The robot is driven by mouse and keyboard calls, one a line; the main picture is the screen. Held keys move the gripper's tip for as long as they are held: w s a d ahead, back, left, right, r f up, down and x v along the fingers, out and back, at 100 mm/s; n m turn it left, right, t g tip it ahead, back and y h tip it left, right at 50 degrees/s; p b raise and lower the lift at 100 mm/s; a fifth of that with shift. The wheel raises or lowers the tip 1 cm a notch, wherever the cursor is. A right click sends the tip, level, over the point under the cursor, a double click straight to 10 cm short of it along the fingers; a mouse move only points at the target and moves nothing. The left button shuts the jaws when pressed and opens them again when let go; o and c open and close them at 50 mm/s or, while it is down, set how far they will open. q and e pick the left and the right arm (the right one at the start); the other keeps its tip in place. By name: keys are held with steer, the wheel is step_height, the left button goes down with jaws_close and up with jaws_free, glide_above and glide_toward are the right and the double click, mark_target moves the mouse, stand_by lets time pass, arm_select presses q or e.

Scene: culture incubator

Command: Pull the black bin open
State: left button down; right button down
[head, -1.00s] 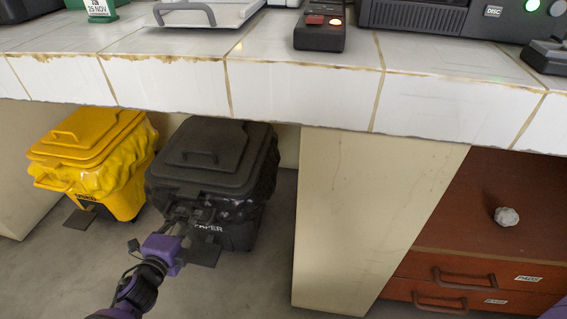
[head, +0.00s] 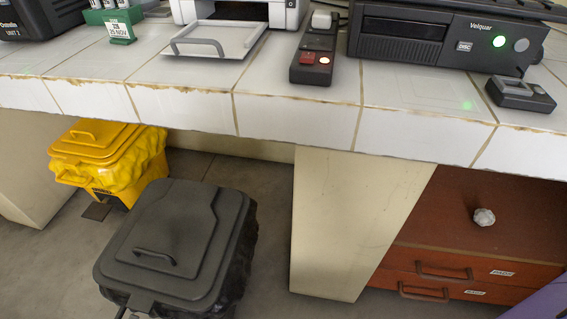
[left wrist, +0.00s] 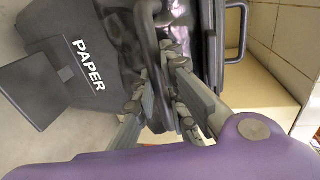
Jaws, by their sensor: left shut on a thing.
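The black bin (head: 160,240) stands on the floor in the head view, out in front of the tiled counter, with its lid (head: 165,225) down. In the left wrist view its body with the word PAPER (left wrist: 88,65) and its flat foot pedal (left wrist: 38,88) show. My left gripper (left wrist: 160,88) is in the left wrist view, shut on the dark bar handle at the bin's front (left wrist: 149,50). The head view does not show this gripper, which is below the frame. My right gripper is not in view.
A yellow bin (head: 110,160) stands behind and left, under the counter (head: 300,118). A cream panel (head: 350,220) is to the right, then wooden drawers (head: 455,275). Floor between the black bin and the panel is clear. Devices stand on the counter.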

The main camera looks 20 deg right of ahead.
arm_select(q)
steer(key=f+v, duration=0.2)
steer(key=v, duration=0.8)
steer(key=f+v, duration=0.2)
steer(key=v, duration=0.9)
steer(key=shift+s+a+b, duration=0.3)
steer(key=shift+s, duration=0.05)
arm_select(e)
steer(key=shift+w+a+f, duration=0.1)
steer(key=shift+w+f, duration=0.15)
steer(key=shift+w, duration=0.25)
arm_select(q)
steer(key=shift+f, duration=0.15)
steer(key=c, duration=1.8)
jaws_free()
steer(key=shift+o, duration=0.2)
steer(key=v, duration=1.2)
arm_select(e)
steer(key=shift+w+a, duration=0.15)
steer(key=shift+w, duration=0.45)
arm_select(q)
steer(key=shift+f, duration=0.1)
